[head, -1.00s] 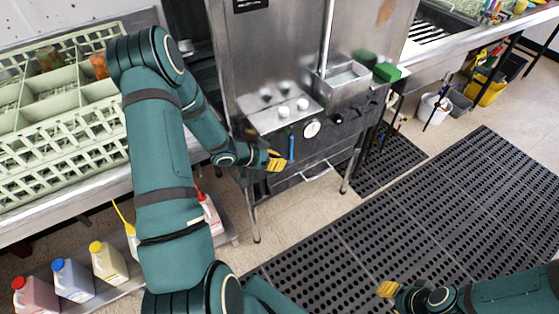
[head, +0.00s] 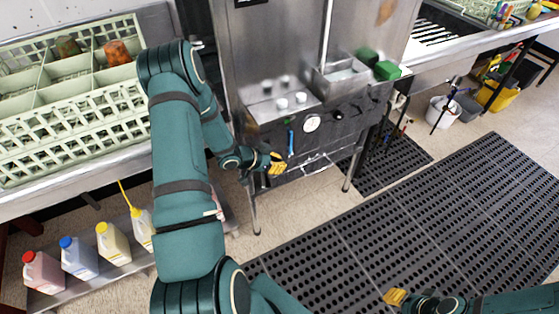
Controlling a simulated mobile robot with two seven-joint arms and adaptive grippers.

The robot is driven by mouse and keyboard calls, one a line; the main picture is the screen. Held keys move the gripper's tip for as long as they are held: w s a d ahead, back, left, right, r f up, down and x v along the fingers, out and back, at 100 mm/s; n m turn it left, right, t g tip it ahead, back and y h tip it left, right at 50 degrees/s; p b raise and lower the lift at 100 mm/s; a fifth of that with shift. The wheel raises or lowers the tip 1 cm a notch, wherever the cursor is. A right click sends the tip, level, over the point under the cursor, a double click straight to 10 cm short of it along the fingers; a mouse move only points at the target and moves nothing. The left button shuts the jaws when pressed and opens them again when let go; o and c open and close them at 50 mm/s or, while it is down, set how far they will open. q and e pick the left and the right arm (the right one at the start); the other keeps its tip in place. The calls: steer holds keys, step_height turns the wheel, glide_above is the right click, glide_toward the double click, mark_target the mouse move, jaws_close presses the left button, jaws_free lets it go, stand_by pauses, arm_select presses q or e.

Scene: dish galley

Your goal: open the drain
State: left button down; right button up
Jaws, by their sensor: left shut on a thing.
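A blue lever (head: 291,143) hangs upright on the front of the steel dish machine (head: 275,50), below its control panel. My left gripper (head: 277,163), with yellow fingertips, is at the lever's lower end and is shut on it. The exact contact is too small to see. My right gripper (head: 395,297) is low at the right, over the floor mat and away from the machine. Its fingers are too small to tell open from shut. No drain opening can be made out.
A dish rack (head: 75,135) stands on the left counter. Several jugs, including a blue-capped one (head: 78,258), stand on the shelf below. A black mat (head: 440,200) covers the right floor.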

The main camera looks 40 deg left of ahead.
arm_select(q)
steer(key=shift+s+d+f+b, duration=0.1)
steer(key=shift+f+b, duration=0.3)
steer(key=shift+f, duration=1)
steer(key=shift+d+f+b, duration=0.1)
steer(key=shift+f+b, duration=0.25)
steer(key=shift+f, duration=1)
arm_select(e)
steer(key=shift+w+d+f, duration=0.1)
steer(key=shift+f, duration=0.7)
arm_select(q)
steer(key=shift+a+f, duration=0.1)
steer(key=shift+f, duration=0.05)
